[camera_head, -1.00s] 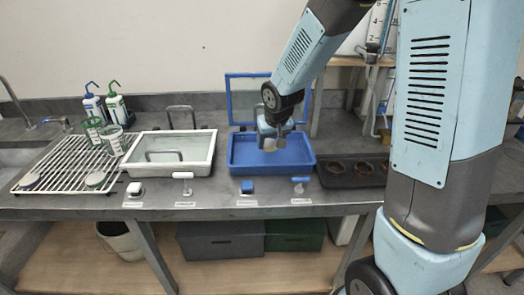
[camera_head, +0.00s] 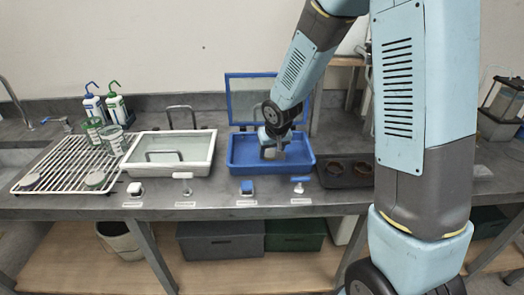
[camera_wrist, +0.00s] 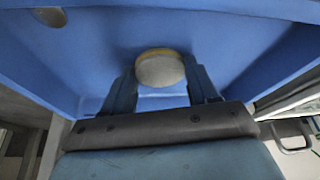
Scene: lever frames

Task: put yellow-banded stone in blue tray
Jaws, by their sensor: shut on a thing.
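The yellow-banded stone (camera_wrist: 160,71) is pale grey and rounded, with a yellow edge showing at its top in the wrist view. My gripper (camera_wrist: 160,66) is shut on it, one finger on each side. The tray's blue floor fills the wrist view behind the stone. I cannot tell whether the stone touches the floor. The tray's lid (camera_head: 248,97) stands raised at the back.
A white tray (camera_head: 142,171) with a raised lid handle stands left of the blue tray. A dark tray with round hollows (camera_head: 335,178) is close on its right. A wire rack (camera_head: 62,172) holds round pieces further left. Small levers (camera_head: 299,185) line the counter front.

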